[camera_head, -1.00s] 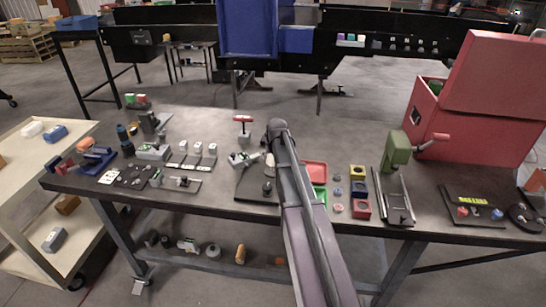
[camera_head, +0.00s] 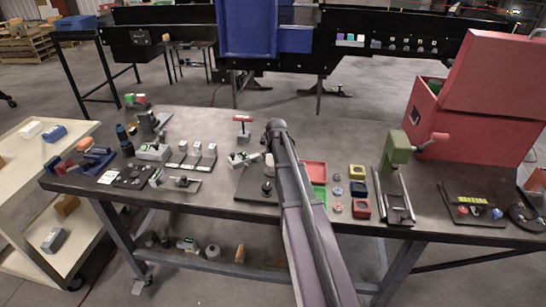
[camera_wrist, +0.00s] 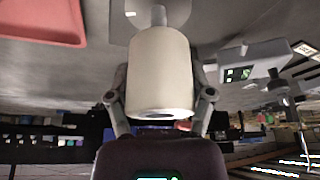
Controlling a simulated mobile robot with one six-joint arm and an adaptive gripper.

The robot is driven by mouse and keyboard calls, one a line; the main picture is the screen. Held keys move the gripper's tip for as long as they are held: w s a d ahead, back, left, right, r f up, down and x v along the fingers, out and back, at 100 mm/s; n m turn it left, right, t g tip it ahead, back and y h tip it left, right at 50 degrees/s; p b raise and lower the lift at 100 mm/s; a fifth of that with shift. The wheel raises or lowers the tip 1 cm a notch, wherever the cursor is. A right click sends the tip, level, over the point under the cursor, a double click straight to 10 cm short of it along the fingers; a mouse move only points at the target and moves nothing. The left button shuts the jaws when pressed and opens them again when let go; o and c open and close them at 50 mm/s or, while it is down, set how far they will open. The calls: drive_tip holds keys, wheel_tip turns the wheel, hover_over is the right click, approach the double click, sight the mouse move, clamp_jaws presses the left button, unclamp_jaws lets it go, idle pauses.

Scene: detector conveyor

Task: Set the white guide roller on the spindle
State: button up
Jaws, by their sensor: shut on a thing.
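The white guide roller (camera_wrist: 158,72) is a pale cylinder standing between the two fingers of my gripper (camera_wrist: 160,105), which is shut on it, in the upside-down wrist view. A dark bore shows in its end nearest the camera. A thin grey pin, seemingly the spindle (camera_wrist: 158,16), shows at the roller's far end, in line with it, over a grey base. I cannot tell whether the pin enters the bore. In the head view the roller (camera_head: 269,159) shows as a small pale patch beside my arm, above a dark plate (camera_head: 250,187). My arm hides the fingers there.
A red T-handled piece (camera_head: 242,121) stands behind the plate. A green press (camera_head: 397,152) and a red box (camera_head: 470,125) stand farther right. The back middle of the bench is clear.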

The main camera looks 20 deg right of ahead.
drive_tip(key=shift+f+b, duration=2.1)
idle(2.4)
drive_tip(key=o, duration=1.2)
drive_tip(key=shift+r, duration=0.1)
drive_tip(key=shift+w+r+p, duration=0.1)
drive_tip(key=shift+r+p, duration=4.35)
drive_tip(key=shift+p, duration=0.1)
